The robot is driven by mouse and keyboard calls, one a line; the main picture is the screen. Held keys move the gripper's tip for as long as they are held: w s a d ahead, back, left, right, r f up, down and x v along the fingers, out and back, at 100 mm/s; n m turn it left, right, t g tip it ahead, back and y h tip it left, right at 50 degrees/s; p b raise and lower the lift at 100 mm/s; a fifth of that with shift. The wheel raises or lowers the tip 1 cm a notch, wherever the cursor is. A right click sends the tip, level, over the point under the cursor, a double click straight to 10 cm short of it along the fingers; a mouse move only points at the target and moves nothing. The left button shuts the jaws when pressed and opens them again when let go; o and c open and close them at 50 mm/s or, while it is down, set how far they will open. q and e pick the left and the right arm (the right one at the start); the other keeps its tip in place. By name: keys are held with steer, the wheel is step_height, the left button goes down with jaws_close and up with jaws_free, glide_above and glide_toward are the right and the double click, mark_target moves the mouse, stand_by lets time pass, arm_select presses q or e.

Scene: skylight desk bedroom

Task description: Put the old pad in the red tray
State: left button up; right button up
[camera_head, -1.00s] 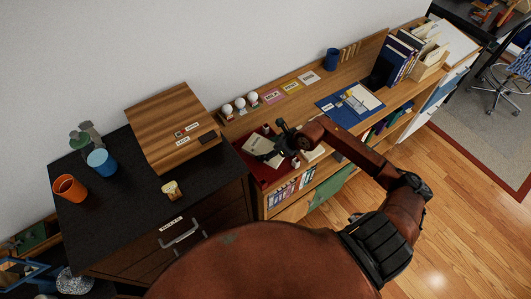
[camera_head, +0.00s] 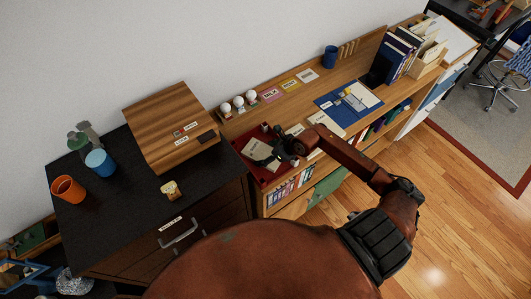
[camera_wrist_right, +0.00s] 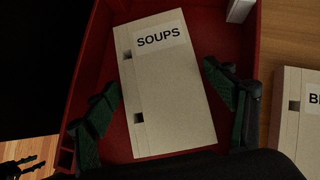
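A cream pad labelled SOUPS (camera_wrist_right: 165,85) lies in the red tray (camera_wrist_right: 88,70) in the right wrist view, slightly tilted in the frame. In the head view the pad (camera_head: 256,147) shows in the tray (camera_head: 247,165), partly hidden by the gripper. My right gripper (camera_head: 272,158) is at the tray. Its dark green fingers (camera_wrist_right: 160,105) are spread on either side of the pad, with red tray floor visible between pad and fingers, so it is open. Whether this is the old pad cannot be told from its label. My left gripper is not in view.
Another cream pad (camera_wrist_right: 298,120), its label cut off, lies on the wood right of the tray. A blue folder (camera_head: 345,106) and white knobs (camera_head: 238,103) are farther along the shelf top. A wooden box (camera_head: 172,128) and cups stand on the dark cabinet at left.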

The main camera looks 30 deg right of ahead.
steer(key=shift+o, duration=0.9)
steer(key=shift+r, duration=0.15)
steer(key=shift+s+d+r, duration=0.1)
steer(key=shift+r, duration=0.15)
steer(key=v, duration=1)
steer(key=shift+s+r+b, duration=0.1)
steer(key=shift+s+b, duration=0.1)
steer(key=shift+b, duration=0.1)
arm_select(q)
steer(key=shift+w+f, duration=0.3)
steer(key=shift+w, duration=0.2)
arm_select(e)
steer(key=shift+s+d+r, duration=0.15)
steer(key=shift+s+r, duration=0.1)
steer(key=shift+r, duration=0.2)
